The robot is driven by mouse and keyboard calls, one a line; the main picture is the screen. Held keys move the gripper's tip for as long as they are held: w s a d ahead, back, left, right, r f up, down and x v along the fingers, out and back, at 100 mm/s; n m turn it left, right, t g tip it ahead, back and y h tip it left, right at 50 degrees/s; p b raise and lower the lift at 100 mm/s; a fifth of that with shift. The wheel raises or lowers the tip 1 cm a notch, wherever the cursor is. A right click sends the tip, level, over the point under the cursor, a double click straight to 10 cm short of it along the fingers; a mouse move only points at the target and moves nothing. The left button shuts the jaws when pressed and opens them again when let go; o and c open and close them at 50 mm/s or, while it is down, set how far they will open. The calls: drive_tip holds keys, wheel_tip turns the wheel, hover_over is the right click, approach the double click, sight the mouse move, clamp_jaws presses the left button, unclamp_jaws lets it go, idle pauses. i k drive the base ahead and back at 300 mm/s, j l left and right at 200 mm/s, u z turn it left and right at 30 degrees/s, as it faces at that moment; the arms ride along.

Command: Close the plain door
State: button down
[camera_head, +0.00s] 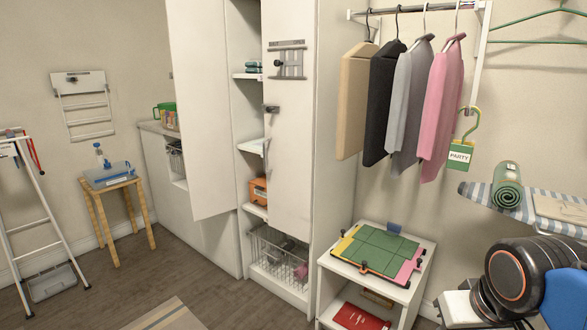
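The tall white cabinet (330,120) stands against the back wall in the middle of the view. Its plain white door (200,110), on the left, stands open, swung outward to the left, with no fittings visible on the face I see. The other door (290,160), on the right, carries a grey rack panel (287,62) and a dark handle (272,109), and covers the right part of the cabinet front. Shelves show in the gap between the doors. Parts of my arm show at the lower right. My gripper is not in view.
A wire basket (278,258) sits at the cabinet bottom. A small white table (325,280) with a green board (380,250) stands to the right, below hanging clothes (400,105). A wooden stool (118,190) and a ladder (40,215) stand left. Floor before the cabinet looks mostly clear.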

sight(196, 31)
drive_tip(key=i+z, duration=0.65)
drive_tip(key=i+j+z, duration=0.25)
drive_tip(key=j+z, duration=0.3)
drive_tip(key=j, duration=0.2)
drive_tip(key=j+z, duration=0.25)
drive_tip(key=j, duration=0.5)
drive_tip(key=j+z, duration=0.25)
drive_tip(key=j, duration=0.45)
drive_tip(key=k+j+z, duration=0.1)
drive_tip(key=j+z, duration=0.15)
drive_tip(key=j, duration=0.45)
drive_tip(key=k+j, duration=0.2)
drive_tip(key=j, duration=0.25)
drive_tip(key=k+j, duration=0.15)
drive_tip(key=j, duration=0.3)
drive_tip(key=k+j, duration=0.2)
drive_tip(key=j, duration=0.25)
drive_tip(key=k+j+u, duration=0.1)
drive_tip(key=j, duration=0.35)
drive_tip(key=k+j, duration=0.25)
drive_tip(key=j, duration=0.25)
drive_tip(key=k+j, duration=0.15)
drive_tip(key=j, duration=0.3)
drive_tip(key=k+j, duration=0.15)
drive_tip(key=j, duration=0.35)
drive_tip(key=k+j, duration=0.2)
drive_tip(key=j, duration=0.25)
drive_tip(key=u, duration=0.05)
